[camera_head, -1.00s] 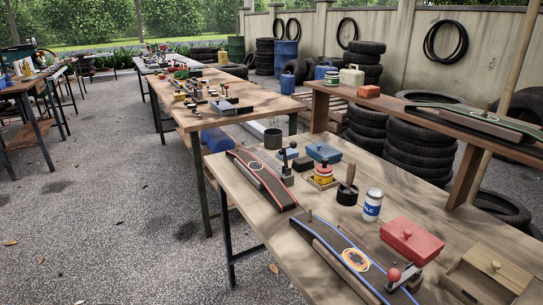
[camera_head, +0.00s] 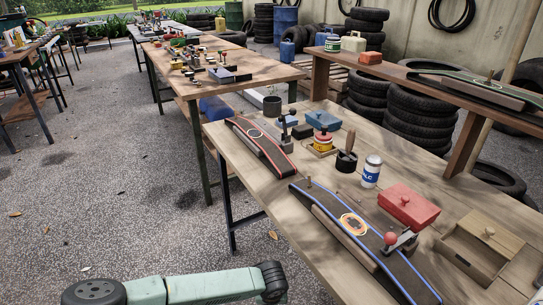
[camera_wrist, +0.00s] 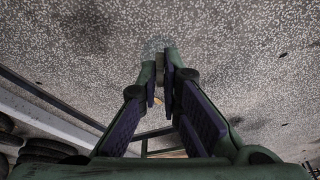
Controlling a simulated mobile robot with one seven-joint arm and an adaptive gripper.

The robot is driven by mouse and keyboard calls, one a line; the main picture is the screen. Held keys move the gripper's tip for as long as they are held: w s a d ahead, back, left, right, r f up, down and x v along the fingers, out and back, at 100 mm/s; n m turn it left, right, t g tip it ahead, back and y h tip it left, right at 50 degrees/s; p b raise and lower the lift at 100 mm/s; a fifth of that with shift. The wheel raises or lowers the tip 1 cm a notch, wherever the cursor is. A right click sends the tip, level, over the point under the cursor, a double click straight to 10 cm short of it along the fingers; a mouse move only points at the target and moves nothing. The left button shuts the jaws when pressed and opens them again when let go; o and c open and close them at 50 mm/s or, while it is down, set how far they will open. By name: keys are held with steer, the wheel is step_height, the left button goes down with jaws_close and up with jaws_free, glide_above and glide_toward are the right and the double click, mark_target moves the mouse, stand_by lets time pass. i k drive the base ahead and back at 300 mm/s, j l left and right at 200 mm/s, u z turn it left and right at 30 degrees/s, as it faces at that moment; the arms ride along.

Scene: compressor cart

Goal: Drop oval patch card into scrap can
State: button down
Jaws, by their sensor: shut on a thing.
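My gripper (camera_wrist: 160,58) shows in the wrist view with its fingers close together, high over the gravel. A small, pale, speckled thing (camera_wrist: 153,47) shows at the fingertips; I take it for the oval patch card, though its outline cannot be made out. In the head view the gripper is out of sight. A dark open can (camera_head: 271,106), which looks like the scrap can, stands at the far left of the near workbench (camera_head: 330,185). Its inside cannot be seen.
A blue-edged strip (camera_head: 318,205) with an orange oval mark and a red-edged strip (camera_head: 262,150) lie on the bench. A talc can (camera_head: 371,172), red box (camera_head: 408,206), blue box (camera_head: 322,121) and wooden box (camera_head: 484,245) stand there too. Open gravel (camera_head: 110,200) lies left.

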mark_target(274, 114)
steer(key=i+j, duration=0.15)
steer(key=j, duration=0.2)
steer(key=i+j, duration=0.1)
steer(key=j, duration=0.3)
steer(key=i+j, duration=0.15)
steer(key=j, duration=0.2)
steer(key=i+j, duration=0.1)
steer(key=j, duration=0.3)
steer(key=i+j, duration=0.15)
steer(key=j, duration=0.2)
steer(key=i+j, duration=0.1)
steer(key=j, duration=0.3)
steer(key=i+j, duration=0.15)
steer(key=j, duration=0.2)
steer(key=j+z, duration=0.1)
steer(key=z, duration=0.65)
steer(key=j+z, duration=0.15)
steer(key=z, duration=0.2)
